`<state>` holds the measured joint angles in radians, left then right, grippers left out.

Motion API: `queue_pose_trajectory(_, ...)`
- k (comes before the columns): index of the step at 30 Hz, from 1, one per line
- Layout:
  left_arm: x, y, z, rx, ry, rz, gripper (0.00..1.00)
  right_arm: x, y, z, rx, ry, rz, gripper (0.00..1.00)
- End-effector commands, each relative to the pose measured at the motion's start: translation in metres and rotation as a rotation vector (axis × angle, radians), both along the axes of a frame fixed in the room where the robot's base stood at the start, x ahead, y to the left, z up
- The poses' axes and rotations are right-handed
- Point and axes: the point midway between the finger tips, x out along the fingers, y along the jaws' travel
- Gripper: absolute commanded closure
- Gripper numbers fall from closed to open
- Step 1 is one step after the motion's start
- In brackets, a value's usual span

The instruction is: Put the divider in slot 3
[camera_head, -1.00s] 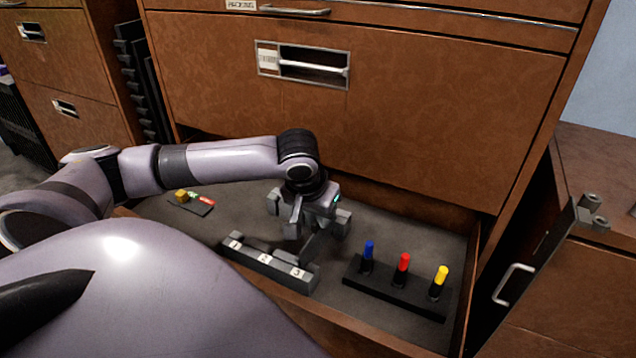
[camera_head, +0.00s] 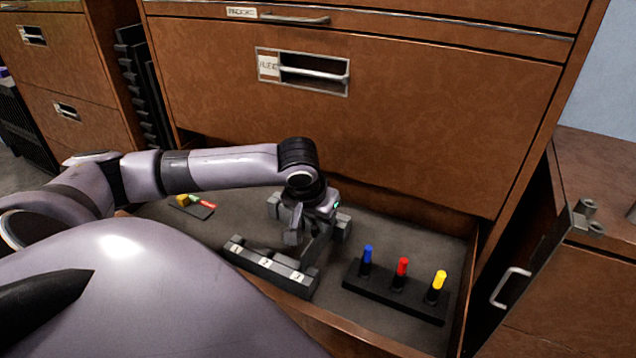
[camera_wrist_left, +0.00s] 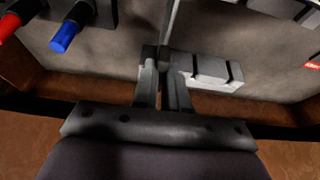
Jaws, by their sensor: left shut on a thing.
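The grey slot block (camera_head: 268,267) with labels 1, 2 and 3 lies in the open drawer; slot 3 (camera_head: 298,277) is at its right end. My left gripper (camera_head: 305,238) is shut on the divider (camera_head: 319,245), a thin dark grey plate, at the block's right end. In the left wrist view the fingertips (camera_wrist_left: 163,60) close on the divider (camera_wrist_left: 171,22), seen nearly edge-on, beside the end of the block (camera_wrist_left: 210,74). Whether the divider's lower edge is inside slot 3 is hidden. My right gripper is not in view.
A black stand (camera_head: 385,298) with blue, red and yellow pegs stands right of the block. A small dark plate (camera_head: 200,211) with coloured pieces lies at the drawer's left. The drawer's front wall (camera_head: 345,335) runs close to the block; the cabinet front (camera_head: 350,120) rises behind.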

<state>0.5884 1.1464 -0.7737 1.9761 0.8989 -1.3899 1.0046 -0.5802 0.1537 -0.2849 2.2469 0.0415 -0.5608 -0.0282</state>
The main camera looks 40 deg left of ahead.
Motion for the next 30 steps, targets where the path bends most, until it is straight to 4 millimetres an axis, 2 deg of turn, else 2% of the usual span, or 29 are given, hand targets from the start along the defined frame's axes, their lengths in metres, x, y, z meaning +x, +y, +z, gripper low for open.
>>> queue_pose_trajectory(25,0.000,0.000,-0.018,0.000,-0.001,0.001,1.00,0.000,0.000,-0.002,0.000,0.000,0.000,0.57)
queue_pose_trajectory(27,0.000,0.000,-0.017,0.001,-0.002,0.000,0.71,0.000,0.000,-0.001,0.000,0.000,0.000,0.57)
queue_pose_trajectory(28,0.000,0.000,-0.017,0.000,-0.001,0.000,0.61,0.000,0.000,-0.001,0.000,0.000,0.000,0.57)
queue_pose_trajectory(30,0.000,0.000,-0.017,0.000,-0.001,0.000,0.58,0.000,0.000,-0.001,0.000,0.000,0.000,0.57)
